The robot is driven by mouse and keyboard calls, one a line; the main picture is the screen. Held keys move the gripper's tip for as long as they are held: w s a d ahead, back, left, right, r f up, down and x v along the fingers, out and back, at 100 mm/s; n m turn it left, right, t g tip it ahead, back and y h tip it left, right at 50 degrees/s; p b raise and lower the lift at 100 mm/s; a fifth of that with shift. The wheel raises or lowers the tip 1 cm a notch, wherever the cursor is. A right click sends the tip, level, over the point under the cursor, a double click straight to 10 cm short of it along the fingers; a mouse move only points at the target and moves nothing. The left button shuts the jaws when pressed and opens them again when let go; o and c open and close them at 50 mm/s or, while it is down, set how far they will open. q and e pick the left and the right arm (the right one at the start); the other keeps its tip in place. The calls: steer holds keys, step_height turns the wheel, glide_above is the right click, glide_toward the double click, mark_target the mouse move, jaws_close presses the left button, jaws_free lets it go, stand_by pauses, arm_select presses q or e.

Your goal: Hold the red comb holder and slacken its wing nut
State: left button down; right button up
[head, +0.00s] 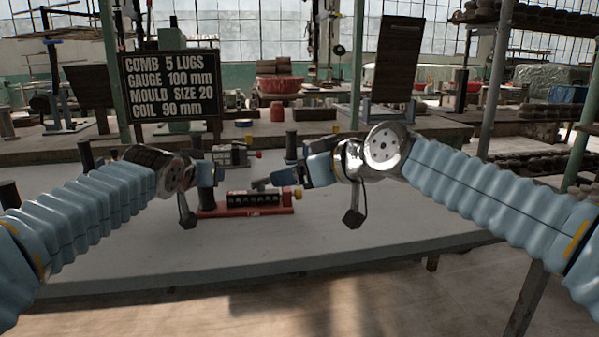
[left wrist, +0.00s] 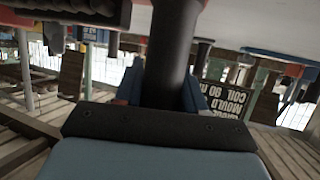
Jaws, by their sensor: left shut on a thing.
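The red comb holder (head: 270,212) lies on the grey table with a dark toothed comb (head: 253,199) along it. My left gripper (head: 207,184) is at the holder's left end. In the left wrist view its blue fingers (left wrist: 165,88) are shut on a thick dark upright post (left wrist: 172,50), which appears to be the holder's handle. Part of the red holder shows at the top left of that view (left wrist: 65,10). My right gripper (head: 280,178) is above the holder's right end. Its fingertips are small and partly hidden, so its opening is unclear. I cannot make out the wing nut clearly.
A grey table (head: 150,255) has clear room in front of the holder. Dark posts (head: 291,146) and a grey device (head: 232,156) stand behind it. A black sign (head: 170,83) with white text stands at the back left.

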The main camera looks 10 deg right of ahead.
arm_select(q)
steer(key=shift+f, duration=0.15)
steer(key=c, duration=0.7)
jaws_free()
steer(key=shift+o, duration=0.6)
